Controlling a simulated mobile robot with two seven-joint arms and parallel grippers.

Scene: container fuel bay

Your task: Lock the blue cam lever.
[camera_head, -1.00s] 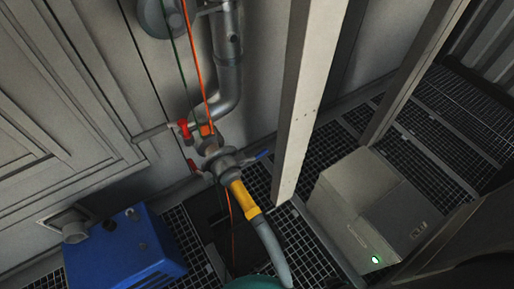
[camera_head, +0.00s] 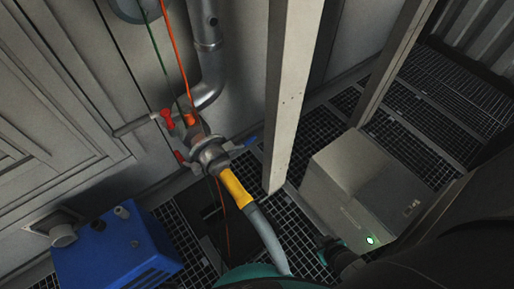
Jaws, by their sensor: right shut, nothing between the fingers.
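The blue cam lever (camera_head: 246,143) sticks out from the right side of the grey hose coupling (camera_head: 212,157), pointing up and to the right. A red lever (camera_head: 181,157) is on the coupling's left side. The yellow hose end (camera_head: 235,188) runs down from the coupling into a grey hose (camera_head: 266,238). My right gripper (camera_head: 325,248) comes in at the lower right, small and dark; it is shut and empty, below and to the right of the lever, well apart from it. My left gripper is not in view.
A pale upright post (camera_head: 291,95) stands just right of the lever. A grey box (camera_head: 355,185) with a green light is at the right, and a blue unit (camera_head: 115,250) at the lower left. Orange and green lines hang by the grey pipe (camera_head: 210,65).

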